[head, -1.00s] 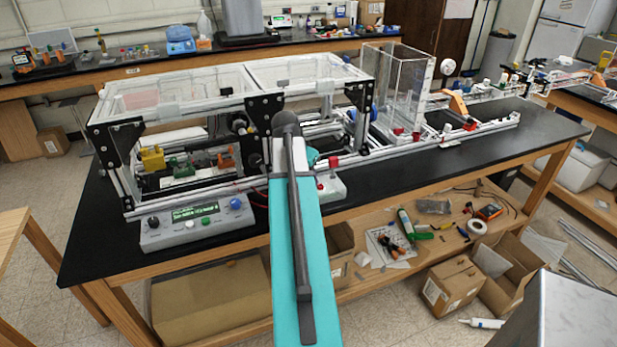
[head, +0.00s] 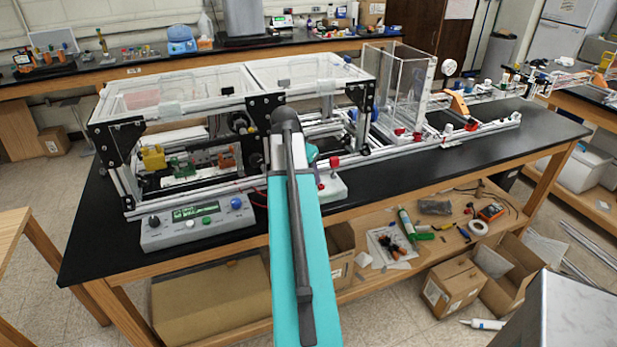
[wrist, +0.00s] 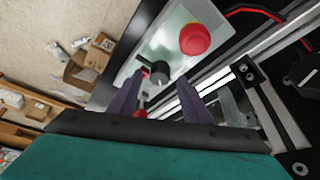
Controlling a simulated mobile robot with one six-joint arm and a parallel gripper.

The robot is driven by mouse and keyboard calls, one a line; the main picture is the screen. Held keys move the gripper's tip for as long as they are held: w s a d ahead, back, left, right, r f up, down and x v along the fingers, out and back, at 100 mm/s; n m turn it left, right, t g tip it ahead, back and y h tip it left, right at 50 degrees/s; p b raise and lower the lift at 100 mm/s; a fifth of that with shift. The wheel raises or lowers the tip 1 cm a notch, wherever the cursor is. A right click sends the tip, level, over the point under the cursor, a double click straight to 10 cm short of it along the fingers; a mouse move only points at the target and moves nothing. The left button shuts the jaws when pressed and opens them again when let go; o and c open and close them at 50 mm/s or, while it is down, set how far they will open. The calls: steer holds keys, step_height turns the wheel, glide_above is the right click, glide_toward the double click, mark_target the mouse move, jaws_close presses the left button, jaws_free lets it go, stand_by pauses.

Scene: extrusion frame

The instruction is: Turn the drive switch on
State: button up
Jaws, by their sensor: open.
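The white control box (head: 333,188) sits at the table's front edge, partly hidden behind my teal arm in the head view. In the wrist view its pale panel (wrist: 150,50) carries a round red button (wrist: 195,38) and a black knob (wrist: 158,72), which looks like the drive switch. My gripper (wrist: 157,98) is open, with one dark finger on each side of the knob's near end. I cannot tell whether the fingers touch it. The switch's on or off position is unclear.
The extrusion frame (head: 185,103) stands just behind the box; its rails (wrist: 190,105) run close to my right finger. A grey control panel (head: 195,225) with a small display sits to the left. The black tabletop (head: 430,165) is clear to the right.

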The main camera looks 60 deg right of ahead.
steer(key=b+v, duration=0.2)
steer(key=v, duration=1)
steer(key=shift+b, duration=0.3)
steer(key=shift+s+a, duration=0.1)
stand_by(0.5)
